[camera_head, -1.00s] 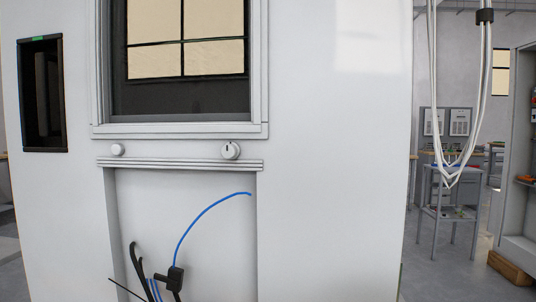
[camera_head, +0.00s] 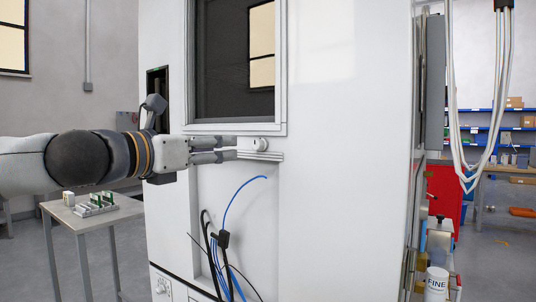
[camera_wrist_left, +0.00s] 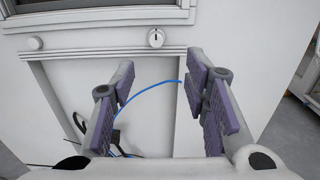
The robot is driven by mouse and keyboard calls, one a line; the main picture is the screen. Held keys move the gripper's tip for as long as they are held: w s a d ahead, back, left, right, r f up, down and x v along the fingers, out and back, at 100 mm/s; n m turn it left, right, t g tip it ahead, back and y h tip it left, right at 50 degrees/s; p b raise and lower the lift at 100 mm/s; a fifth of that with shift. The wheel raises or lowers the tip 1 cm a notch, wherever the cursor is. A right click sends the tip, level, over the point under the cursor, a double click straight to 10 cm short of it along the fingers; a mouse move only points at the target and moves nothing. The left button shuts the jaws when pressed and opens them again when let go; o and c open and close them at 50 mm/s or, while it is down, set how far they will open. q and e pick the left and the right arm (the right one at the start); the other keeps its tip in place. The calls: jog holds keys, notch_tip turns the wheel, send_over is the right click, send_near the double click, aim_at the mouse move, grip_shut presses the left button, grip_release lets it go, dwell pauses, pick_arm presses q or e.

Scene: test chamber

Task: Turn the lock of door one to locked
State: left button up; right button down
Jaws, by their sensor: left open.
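A round white lock knob (camera_head: 260,144) sits on the white chamber front, just below the window door (camera_head: 236,60) at its right side. In the left wrist view the lock knob (camera_wrist_left: 156,38) shows a short dark mark that looks about upright. My left gripper (camera_head: 234,149) reaches in from the left, open and empty, its fingers pointing right toward the lock knob and apart from it. In the wrist view the left gripper (camera_wrist_left: 162,65) has its fingers spread, with the knob beyond and between them. A smaller plain knob (camera_wrist_left: 36,43) is at the left. My right gripper is not in view.
A ledge (camera_head: 262,156) runs below the knob, above a recess with a blue cable (camera_head: 236,190) and black cables. A small table (camera_head: 82,214) with parts stands at left. White hanging cables (camera_head: 462,150) and a red cabinet (camera_head: 444,190) are at right.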

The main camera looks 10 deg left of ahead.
aim_at(255, 143)
pick_arm(q)
jog(key=x, duration=0.8)
jog(key=b+x, duration=0.1)
jog(key=x, duration=0.3)
jog(key=shift+w+a, duration=0.2)
jog(key=shift+a, duration=0.1)
grip_shut()
